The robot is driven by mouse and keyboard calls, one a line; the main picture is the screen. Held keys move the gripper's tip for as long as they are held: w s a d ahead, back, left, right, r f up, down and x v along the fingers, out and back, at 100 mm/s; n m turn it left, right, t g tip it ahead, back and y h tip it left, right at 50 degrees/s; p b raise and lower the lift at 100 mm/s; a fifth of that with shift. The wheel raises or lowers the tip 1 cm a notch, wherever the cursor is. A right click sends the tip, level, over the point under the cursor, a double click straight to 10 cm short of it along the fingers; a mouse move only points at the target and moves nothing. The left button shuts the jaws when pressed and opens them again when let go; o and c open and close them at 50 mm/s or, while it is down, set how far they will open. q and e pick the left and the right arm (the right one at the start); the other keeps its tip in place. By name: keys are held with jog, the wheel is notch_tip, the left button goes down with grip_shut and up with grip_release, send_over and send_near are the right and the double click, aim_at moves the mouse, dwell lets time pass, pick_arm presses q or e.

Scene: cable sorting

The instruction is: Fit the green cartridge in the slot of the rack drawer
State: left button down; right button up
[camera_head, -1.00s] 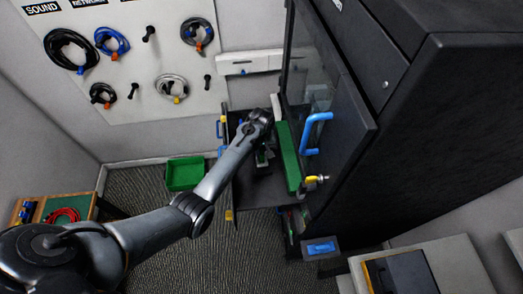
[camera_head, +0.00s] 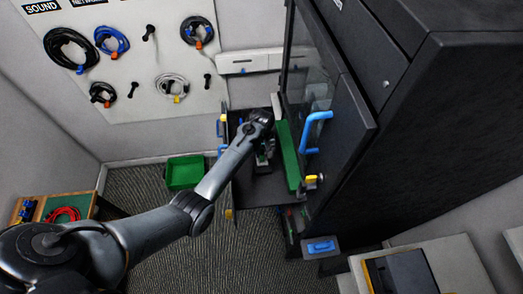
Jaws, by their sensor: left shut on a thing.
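My left arm reaches in from the lower left over the open rack drawer (camera_head: 266,190), a dark tray pulled out from the rack. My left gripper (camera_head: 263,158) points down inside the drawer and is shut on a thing. A small green part, apparently the green cartridge (camera_head: 262,160), shows at the jaws; the wrist hides most of it. The slot cannot be made out. A long green panel (camera_head: 288,155) stands along the drawer's right side, just right of the gripper. My right gripper is not in view.
The dark rack (camera_head: 440,130) fills the right side, its door with a blue handle (camera_head: 317,130) standing close to the drawer. A green bin (camera_head: 184,173) sits on the carpet to the left. Coiled cables (camera_head: 70,50) hang on the wall board.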

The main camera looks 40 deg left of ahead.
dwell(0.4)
pick_arm(q)
jog(key=shift+c, duration=2.1)
grip_release()
jog(key=shift+r, duration=3.45)
